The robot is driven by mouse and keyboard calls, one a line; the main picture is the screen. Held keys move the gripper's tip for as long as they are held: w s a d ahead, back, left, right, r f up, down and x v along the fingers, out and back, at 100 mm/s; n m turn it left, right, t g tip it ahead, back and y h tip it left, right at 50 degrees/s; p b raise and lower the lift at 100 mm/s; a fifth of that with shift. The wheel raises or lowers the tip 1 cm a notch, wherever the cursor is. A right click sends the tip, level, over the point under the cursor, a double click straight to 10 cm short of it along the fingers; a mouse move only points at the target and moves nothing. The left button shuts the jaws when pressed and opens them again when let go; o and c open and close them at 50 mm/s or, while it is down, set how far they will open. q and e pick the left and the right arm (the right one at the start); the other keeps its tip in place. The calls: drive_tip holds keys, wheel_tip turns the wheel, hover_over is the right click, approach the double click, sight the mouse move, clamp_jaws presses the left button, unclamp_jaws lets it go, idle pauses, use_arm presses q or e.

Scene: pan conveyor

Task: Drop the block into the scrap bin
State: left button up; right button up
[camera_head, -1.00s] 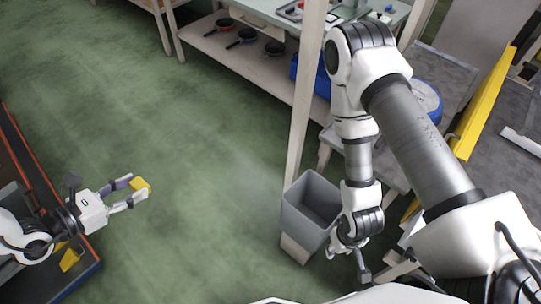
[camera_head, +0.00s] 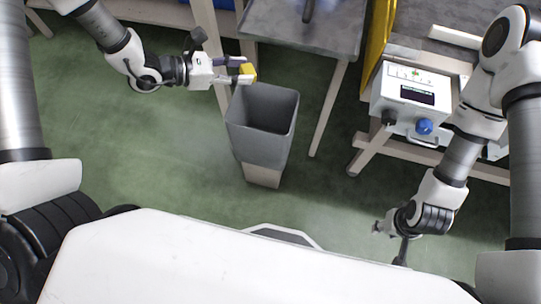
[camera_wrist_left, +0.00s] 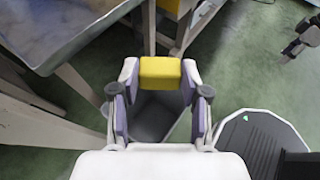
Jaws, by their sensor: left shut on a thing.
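My left gripper (camera_head: 236,72) is shut on a yellow block (camera_head: 249,72) and holds it at the back left rim of the grey scrap bin (camera_head: 263,147) in the head view. In the left wrist view the block (camera_wrist_left: 160,72) sits between the two fingertips, with the bin (camera_wrist_left: 152,118) below and behind it. The bin is open at the top and stands on a pale base. My right gripper (camera_head: 390,240) hangs low at the right, mostly hidden behind its own wrist, so its jaws cannot be made out.
A grey table (camera_head: 322,28) stands behind the bin, with a leg just right of it. A white control box (camera_head: 414,94) with a blue knob is at the right. Green floor (camera_head: 150,165) lies clear to the left of the bin.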

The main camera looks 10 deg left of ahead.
use_arm(q)
wheel_tip(320, 180, down, 18)
drive_tip(key=w+d+b, duration=0.1)
drive_tip(key=w+b, duration=0.1)
drive_tip(key=b, duration=1.1)
drive_tip(key=shift+d+r, duration=0.2)
drive_tip(key=shift+d, duration=0.15)
drive_tip(key=o, duration=0.9)
use_arm(e)
wheel_tip(320, 180, down, 17)
drive_tip(key=shift+r, duration=0.15)
use_arm(q)
drive_tip(key=v, duration=1.2)
drive_tip(key=shift+w+a, duration=0.15)
drive_tip(key=shift+w, duration=0.15)
